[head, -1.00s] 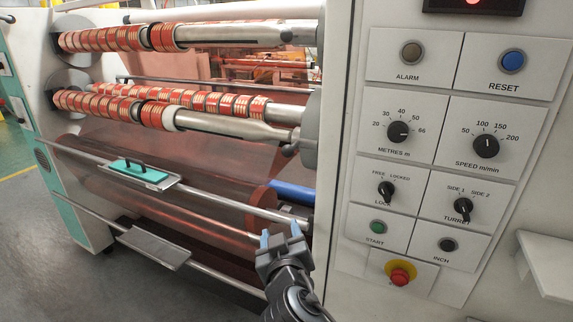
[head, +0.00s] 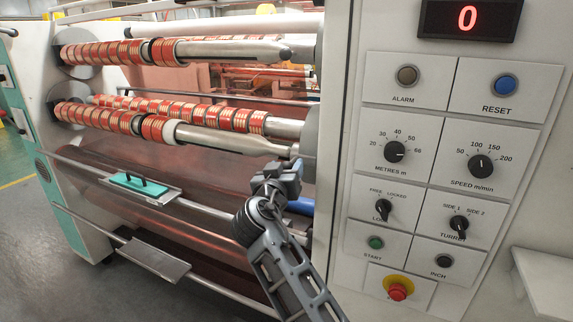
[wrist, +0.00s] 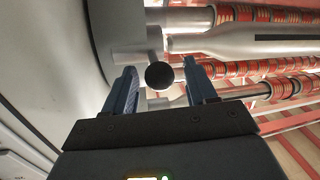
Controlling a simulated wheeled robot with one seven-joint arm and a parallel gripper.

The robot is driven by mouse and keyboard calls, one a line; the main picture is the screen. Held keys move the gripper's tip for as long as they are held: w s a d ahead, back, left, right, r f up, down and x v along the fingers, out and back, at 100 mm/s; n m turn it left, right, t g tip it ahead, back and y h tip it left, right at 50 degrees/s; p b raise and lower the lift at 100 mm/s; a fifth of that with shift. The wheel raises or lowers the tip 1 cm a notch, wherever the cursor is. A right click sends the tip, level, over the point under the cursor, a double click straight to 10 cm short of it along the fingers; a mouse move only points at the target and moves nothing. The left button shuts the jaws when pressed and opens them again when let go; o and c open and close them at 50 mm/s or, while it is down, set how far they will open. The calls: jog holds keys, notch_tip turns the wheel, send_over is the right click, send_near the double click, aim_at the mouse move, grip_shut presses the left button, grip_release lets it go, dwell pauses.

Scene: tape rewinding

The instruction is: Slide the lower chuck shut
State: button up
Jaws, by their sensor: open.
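The lower shaft (head: 225,139) carries red and cream tape rolls and ends in a bare tapered nose at the right. In the wrist view, the pale grey lower chuck (wrist: 128,49) comes out from the machine wall and faces the shaft nose (wrist: 215,42), with a small gap at most. A dark ball knob (wrist: 159,76) hangs from the chuck on a short stem. My gripper (head: 280,168) is just below the chuck in the head view. In the wrist view my gripper (wrist: 160,70) is open, its blue-grey fingers either side of the knob, without visible contact.
The control panel (head: 428,180) stands to the right, with dials, buttons and a red emergency stop (head: 398,291). The upper shaft (head: 225,49) runs above. The wall is close by the left finger.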

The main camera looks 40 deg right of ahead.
jog(key=shift+w+d, duration=0.25)
jog(key=shift+d, duration=0.15)
grip_shut()
dwell(0.4)
